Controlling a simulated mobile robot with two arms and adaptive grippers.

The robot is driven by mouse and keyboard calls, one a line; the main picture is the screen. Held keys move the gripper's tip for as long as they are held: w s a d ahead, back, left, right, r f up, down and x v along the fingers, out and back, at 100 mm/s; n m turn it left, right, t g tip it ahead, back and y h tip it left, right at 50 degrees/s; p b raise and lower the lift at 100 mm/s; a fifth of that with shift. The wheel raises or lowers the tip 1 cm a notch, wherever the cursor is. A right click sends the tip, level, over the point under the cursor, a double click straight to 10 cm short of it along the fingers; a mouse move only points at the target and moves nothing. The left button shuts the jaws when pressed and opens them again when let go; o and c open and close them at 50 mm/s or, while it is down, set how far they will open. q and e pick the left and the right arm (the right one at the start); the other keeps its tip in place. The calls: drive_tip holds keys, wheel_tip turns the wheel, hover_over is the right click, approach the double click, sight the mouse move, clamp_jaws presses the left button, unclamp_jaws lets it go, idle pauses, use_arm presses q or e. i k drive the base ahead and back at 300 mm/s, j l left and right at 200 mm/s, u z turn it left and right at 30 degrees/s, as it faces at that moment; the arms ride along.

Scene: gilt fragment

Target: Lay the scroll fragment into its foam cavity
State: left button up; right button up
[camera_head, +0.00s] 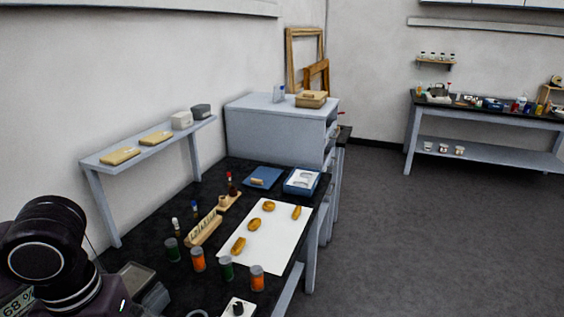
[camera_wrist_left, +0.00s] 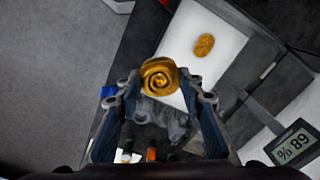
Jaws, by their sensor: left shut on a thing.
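My left gripper (camera_wrist_left: 161,90) is shut on a gold, spiral-shaped scroll fragment (camera_wrist_left: 160,77), held at the fingertips in the left wrist view. In the head view only part of my left arm shows at the lower left; its gripper and the held piece are out of sight there. A blue open case (camera_head: 288,189) with white foam (camera_head: 296,184) stands at the far end of the dark table. Its foam shows greyish recesses, too small to make out their shapes. My right gripper is not in view.
Several gold pieces, including an oval one (camera_head: 268,206), lie on a white sheet (camera_head: 272,250) on the dark table. Orange jars (camera_head: 198,262) and green jars (camera_head: 173,252), a wooden rack (camera_head: 204,230) and a bottle (camera_head: 231,186) stand alongside.

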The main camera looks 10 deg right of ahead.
sight(306, 177)
drive_tip(key=i+l+z, duration=0.15)
drive_tip(key=i+l, duration=1.1)
drive_tip(key=i+l+z, duration=0.1)
drive_tip(key=i+l, duration=1.15)
